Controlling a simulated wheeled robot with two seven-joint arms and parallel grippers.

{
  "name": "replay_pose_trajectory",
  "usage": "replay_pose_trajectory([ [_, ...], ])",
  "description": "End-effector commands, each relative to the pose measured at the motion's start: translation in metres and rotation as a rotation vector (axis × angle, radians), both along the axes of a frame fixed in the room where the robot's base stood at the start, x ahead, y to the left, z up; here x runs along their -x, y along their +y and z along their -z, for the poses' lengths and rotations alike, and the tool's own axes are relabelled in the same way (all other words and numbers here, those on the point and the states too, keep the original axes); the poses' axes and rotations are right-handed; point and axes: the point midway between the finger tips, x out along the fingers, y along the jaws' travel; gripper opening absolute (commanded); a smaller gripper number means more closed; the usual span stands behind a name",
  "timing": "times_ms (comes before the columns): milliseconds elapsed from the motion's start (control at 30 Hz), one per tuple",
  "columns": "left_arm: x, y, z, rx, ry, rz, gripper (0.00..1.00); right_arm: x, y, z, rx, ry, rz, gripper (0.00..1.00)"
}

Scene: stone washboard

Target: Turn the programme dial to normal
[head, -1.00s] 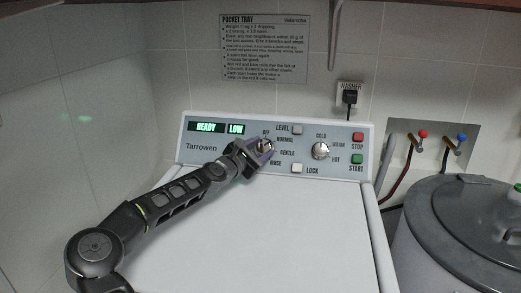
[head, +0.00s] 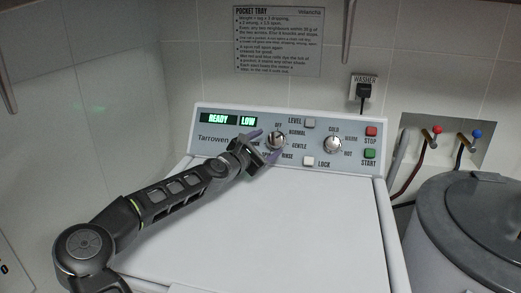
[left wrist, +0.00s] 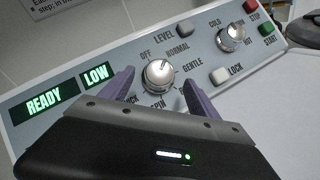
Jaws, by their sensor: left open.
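The programme dial (head: 277,141) is a round silver knob on the washer's control panel, with the labels OFF, NORMAL, GENTLE, RINSE and SPIN around it. In the left wrist view, the dial (left wrist: 158,76) shows a dark pointer mark near its top, aimed up and slightly right, toward the NORMAL label (left wrist: 177,47). My left gripper (head: 264,146) is open, just in front of the dial. Its purple fingers stand apart on either side of the dial in the left wrist view (left wrist: 158,92), with gaps visible. My right gripper is not in view.
The display (head: 217,119) reads READY and LOW. A second silver knob (head: 332,144), LEVEL button (head: 310,123), LOCK button (head: 308,161), red STOP (head: 371,131) and green START (head: 369,154) share the panel. A grey lidded drum (head: 470,225) stands right of the washer.

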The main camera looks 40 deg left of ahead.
Motion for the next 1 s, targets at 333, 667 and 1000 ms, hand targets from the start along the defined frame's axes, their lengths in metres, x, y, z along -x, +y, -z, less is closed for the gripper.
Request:
replay_pose_trajectory([
  [333, 0.039, -0.005, -0.002, -0.002, 0.001, 0.0, 0.7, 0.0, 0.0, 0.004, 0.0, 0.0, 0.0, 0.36],
  [667, 0.041, -0.006, -0.003, -0.002, 0.001, 0.001, 0.7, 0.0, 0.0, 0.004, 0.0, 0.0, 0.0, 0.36],
  [1000, 0.039, -0.009, -0.003, -0.001, 0.002, 0.006, 0.7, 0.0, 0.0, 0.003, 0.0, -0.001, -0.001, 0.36],
])
